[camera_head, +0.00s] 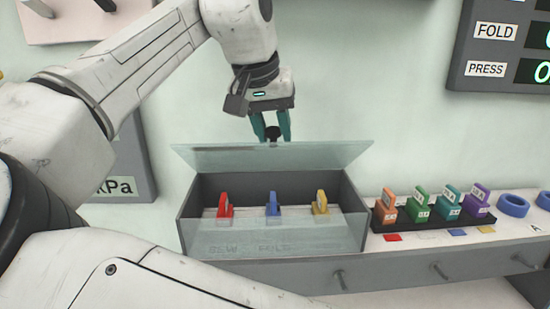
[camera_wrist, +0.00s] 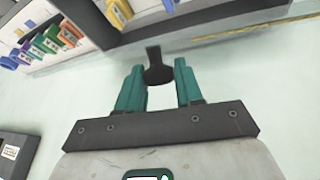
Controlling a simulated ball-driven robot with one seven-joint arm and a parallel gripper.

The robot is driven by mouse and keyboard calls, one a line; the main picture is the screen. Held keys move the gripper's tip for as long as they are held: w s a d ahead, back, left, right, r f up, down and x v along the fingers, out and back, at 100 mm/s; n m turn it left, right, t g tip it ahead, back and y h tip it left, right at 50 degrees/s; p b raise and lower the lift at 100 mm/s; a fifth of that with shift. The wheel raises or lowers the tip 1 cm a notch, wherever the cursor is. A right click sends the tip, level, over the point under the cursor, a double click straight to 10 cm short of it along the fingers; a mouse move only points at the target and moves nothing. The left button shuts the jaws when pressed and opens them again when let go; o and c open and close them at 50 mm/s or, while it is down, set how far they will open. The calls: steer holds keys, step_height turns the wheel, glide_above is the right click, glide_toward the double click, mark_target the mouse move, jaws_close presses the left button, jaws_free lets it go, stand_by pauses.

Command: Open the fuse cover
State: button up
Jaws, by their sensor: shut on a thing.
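The fuse cover (camera_head: 310,156) is a clear, greenish lid on the grey fuse box (camera_head: 349,207). It stands raised at a tilt, its wide free edge up and its narrower edge along the box's rear. A small dark knob sits at the middle of the free edge; it shows in the wrist view (camera_wrist: 157,69). My gripper (camera_head: 271,127) comes down from above with its teal fingers shut on this knob. In the wrist view the fingers stand on both sides of it. Red (camera_head: 224,205), blue (camera_head: 272,204) and yellow (camera_head: 320,202) fuses stand inside the box.
Orange, green, teal and purple fuses stand in a dark rack (camera_head: 413,224) on the shelf, right of the box. Blue rings (camera_head: 513,205) lie further right. A display panel (camera_head: 502,60) hangs at the upper right. Pegs (camera_head: 341,279) stick out below the shelf.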

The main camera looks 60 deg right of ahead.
steer(key=shift+w+d+r+p, duration=0.35)
steer(key=shift+d+r+p, duration=0.1)
steer(key=shift+p, duration=0.25)
steer(key=shift+w+d+r+p, duration=0.15)
steer(key=shift+w+d+p, duration=0.2)
steer(key=shift+p, duration=0.1)
steer(key=shift+w+d+r+p, duration=0.55)
steer(key=shift+d+p, duration=0.1)
steer(key=shift+p, duration=0.45)
